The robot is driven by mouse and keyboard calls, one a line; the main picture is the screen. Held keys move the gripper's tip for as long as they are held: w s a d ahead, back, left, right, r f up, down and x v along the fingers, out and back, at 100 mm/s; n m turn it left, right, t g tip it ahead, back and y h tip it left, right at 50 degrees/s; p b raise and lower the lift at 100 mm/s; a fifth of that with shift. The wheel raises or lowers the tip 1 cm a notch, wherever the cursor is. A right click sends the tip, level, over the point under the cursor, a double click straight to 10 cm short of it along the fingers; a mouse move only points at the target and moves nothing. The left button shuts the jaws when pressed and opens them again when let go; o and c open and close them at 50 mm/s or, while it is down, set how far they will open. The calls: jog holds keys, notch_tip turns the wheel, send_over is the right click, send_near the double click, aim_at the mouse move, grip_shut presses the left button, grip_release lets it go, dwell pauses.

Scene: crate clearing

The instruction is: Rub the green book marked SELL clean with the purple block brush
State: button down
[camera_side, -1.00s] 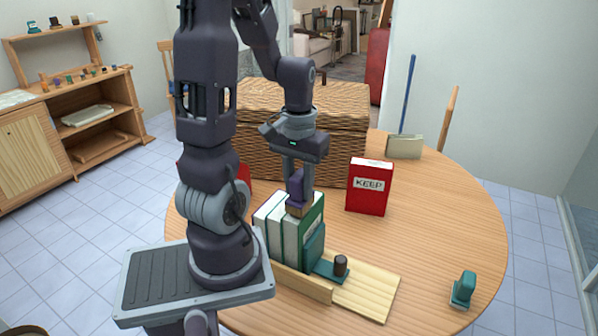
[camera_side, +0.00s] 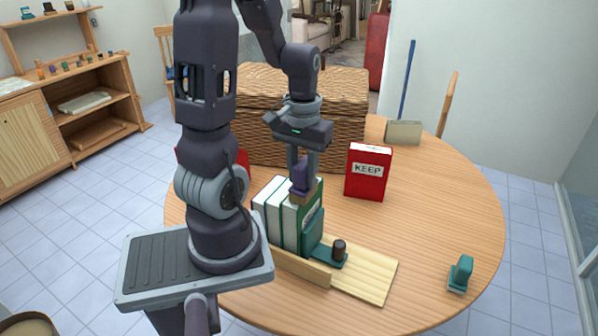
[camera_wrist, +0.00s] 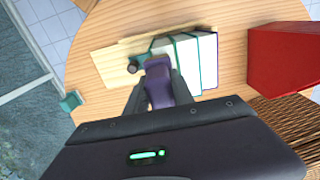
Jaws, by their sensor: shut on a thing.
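My gripper (camera_side: 303,172) is shut on the purple block brush (camera_side: 302,181), with its tan underside facing down. The brush is at the top of the rightmost green book (camera_side: 313,217) in a row of green books; I cannot tell if it touches. That book's cover is partly hidden by the brush and a teal bookend (camera_side: 312,242), and no SELL lettering is readable. The wrist view shows the purple brush (camera_wrist: 160,80) between my fingers (camera_wrist: 158,92), beside the white page tops of the books (camera_wrist: 205,48).
The books stand on a wooden board (camera_side: 365,278) with a low rail. A dark knob (camera_side: 339,247) sits by the bookend. A red KEEP book (camera_side: 368,175) stands behind right, before a wicker crate (camera_side: 345,110).

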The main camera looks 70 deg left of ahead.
jog(key=shift+a, duration=0.1)
jog(key=shift+s+a+f, duration=0.1)
jog(key=shift+s+a, duration=0.65)
jog(key=shift+s, duration=0.1)
dwell(0.9)
jog(key=shift+w+d, duration=0.85)
jog(key=shift+w, duration=0.05)
jog(key=shift+s+a, duration=0.1)
